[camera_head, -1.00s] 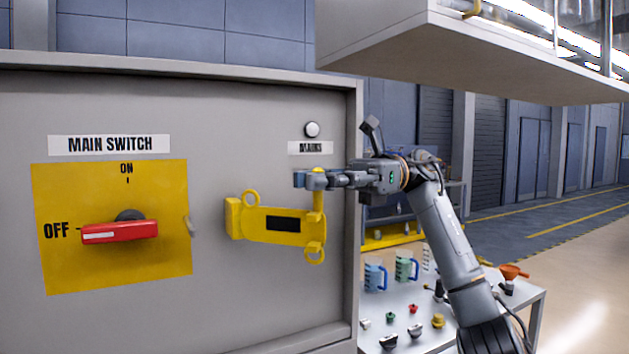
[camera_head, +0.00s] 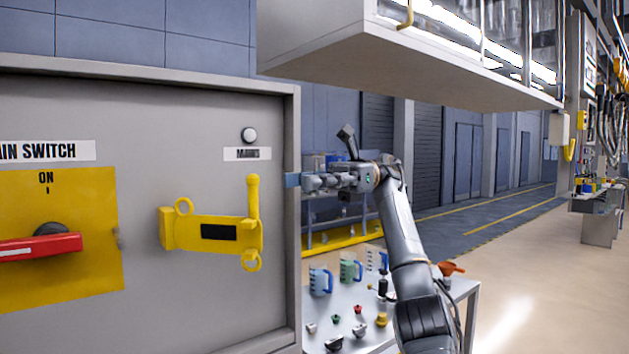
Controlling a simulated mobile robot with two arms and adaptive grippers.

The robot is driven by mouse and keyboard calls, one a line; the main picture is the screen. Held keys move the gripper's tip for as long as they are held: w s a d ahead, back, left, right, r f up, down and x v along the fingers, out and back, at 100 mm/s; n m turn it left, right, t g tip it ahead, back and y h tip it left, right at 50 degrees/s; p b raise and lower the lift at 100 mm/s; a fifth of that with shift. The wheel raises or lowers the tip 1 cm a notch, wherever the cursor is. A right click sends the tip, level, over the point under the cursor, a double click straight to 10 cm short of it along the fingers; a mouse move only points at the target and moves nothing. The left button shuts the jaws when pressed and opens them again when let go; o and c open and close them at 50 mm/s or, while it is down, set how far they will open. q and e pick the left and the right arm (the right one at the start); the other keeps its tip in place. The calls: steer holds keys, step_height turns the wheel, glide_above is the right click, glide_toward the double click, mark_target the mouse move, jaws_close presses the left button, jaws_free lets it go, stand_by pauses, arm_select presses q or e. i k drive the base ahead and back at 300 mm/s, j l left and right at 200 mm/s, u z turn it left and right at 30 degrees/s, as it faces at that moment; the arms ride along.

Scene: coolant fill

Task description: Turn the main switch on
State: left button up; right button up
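The main switch is a red handle (camera_head: 40,246) on a yellow plate (camera_head: 85,270) at the left of the grey cabinet front, partly cut off by the picture's left edge. The handle lies level, not upright under the "ON" mark. A yellow latch bracket (camera_head: 185,230) with an upright yellow pin (camera_head: 253,200) sits to the right of the switch. My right gripper (camera_head: 293,180) is apart from the pin, just right of it by the cabinet's right edge. Its fingers show side-on, so its opening cannot be told. My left gripper is out of view.
A round white lamp or button (camera_head: 249,135) sits above the bracket. A white table (camera_head: 345,305) with jugs and small parts stands right of the cabinet. A large overhead box (camera_head: 330,50) hangs above. Open floor (camera_head: 530,270) lies at the right.

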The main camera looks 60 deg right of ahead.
mark_target(50, 238)
steer(key=k, duration=1)
